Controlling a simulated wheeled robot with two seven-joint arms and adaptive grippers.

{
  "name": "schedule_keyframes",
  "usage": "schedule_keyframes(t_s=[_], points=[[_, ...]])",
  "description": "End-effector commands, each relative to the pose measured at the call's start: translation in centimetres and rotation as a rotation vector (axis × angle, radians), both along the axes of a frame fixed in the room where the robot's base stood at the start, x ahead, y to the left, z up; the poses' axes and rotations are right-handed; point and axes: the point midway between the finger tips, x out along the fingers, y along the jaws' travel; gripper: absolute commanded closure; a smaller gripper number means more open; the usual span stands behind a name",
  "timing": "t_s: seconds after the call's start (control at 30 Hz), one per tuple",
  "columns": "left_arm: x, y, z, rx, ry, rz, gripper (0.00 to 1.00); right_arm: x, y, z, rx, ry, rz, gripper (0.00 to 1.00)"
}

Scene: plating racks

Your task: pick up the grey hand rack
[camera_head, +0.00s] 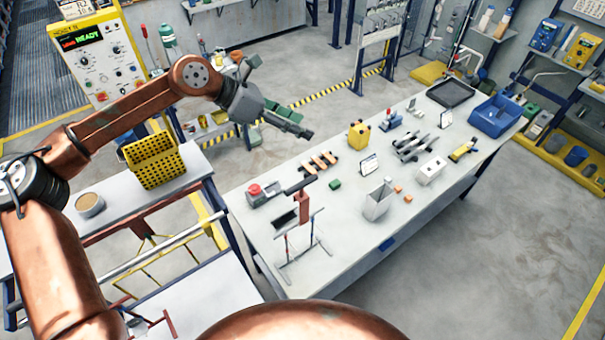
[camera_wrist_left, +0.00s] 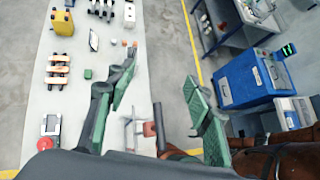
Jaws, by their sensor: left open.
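A thin grey wire frame, which looks like the grey hand rack (camera_head: 318,243), stands upright near the close left end of the white table, with a red-brown block (camera_head: 303,208) at its top. In the left wrist view the frame (camera_wrist_left: 130,130) shows small, low between the fingers. My left gripper (camera_head: 303,131) is empty, raised over the table's far left side, apart from the frame. In the left wrist view its green-padded fingers (camera_wrist_left: 160,92) are spread open. My right gripper is not in view.
A yellow basket (camera_head: 153,160) stands on the left bench. The table's near strip is mostly clear.

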Motion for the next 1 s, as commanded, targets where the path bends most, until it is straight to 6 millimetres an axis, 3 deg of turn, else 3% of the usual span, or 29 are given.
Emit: schedule_keyframes(t_s=[0.03,0.1,0.2,0.37,1.0], points=[[-2.7,-1.0,-3.6,0.132,0.027,-0.022,0.53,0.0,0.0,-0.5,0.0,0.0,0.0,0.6],[-4.9,-0.8,-7.4,0.283,0.055,-0.009,0.53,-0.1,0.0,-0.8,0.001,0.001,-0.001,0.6],[-6.6,0.4,-10.9,0.433,0.067,0.025,0.53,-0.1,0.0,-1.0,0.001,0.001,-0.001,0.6],[-7.3,1.3,-13.3,0.527,0.069,0.06,0.53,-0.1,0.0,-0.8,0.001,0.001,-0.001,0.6],[-5.9,-0.6,-19.8,0.527,0.069,0.062,0.53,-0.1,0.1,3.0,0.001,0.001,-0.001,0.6]])
